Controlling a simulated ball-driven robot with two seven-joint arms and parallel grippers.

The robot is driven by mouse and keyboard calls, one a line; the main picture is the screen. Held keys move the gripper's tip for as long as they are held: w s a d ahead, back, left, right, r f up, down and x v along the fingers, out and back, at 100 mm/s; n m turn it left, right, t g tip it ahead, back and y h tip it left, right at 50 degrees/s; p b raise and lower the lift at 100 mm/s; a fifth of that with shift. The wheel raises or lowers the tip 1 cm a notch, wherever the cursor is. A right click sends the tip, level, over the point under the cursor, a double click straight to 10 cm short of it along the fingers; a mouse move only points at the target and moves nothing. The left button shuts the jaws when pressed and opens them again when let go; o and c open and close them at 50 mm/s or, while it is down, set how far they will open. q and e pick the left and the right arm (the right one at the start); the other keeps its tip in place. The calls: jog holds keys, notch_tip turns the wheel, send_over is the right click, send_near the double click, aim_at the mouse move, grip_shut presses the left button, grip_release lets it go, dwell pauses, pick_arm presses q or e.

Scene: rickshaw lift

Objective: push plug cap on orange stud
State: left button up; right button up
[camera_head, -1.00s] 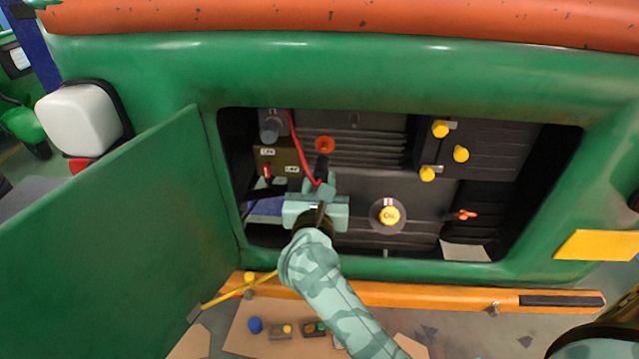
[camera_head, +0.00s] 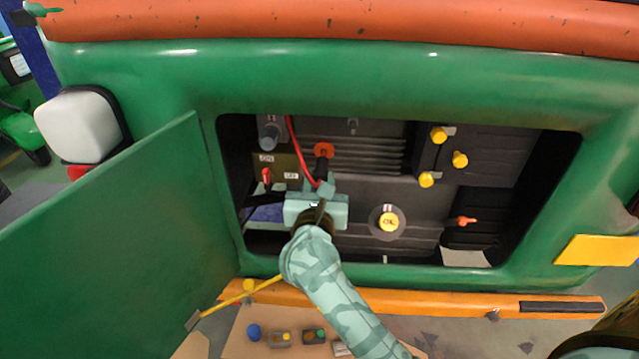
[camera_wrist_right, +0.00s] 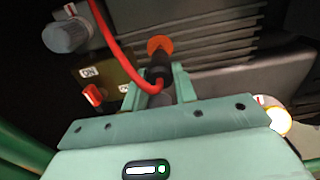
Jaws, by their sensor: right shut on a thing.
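The orange stud (camera_head: 324,150) is a round orange piece on the dark ribbed engine inside the open bay; it also shows in the right wrist view (camera_wrist_right: 159,45). The black plug cap (camera_head: 321,169), with a red lead, stands just below the stud in the picture. Its upper end overlaps the stud's lower edge in both views; I cannot tell how far it is seated. My right gripper (camera_head: 318,189) is shut on the cap; in the right wrist view its two fingers (camera_wrist_right: 158,90) lie on either side of the cap's grey lower part. My left gripper is not in view.
The green door panel (camera_head: 110,230) stands open at the left of the bay. A yellow oil cap (camera_head: 389,222) is right of the gripper. Several yellow caps (camera_head: 439,135) sit further right. The red lead (camera_wrist_right: 113,50) curves over the engine to the cap. A red switch (camera_wrist_right: 93,95) is at the left.

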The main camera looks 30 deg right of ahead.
aim_at(320, 180)
jog(key=shift+x, duration=1.75)
dwell(2.0)
jog(key=o, duration=1)
jog(key=shift+c, duration=0.7)
jog(key=p+v, duration=0.1)
jog(key=v, duration=0.7)
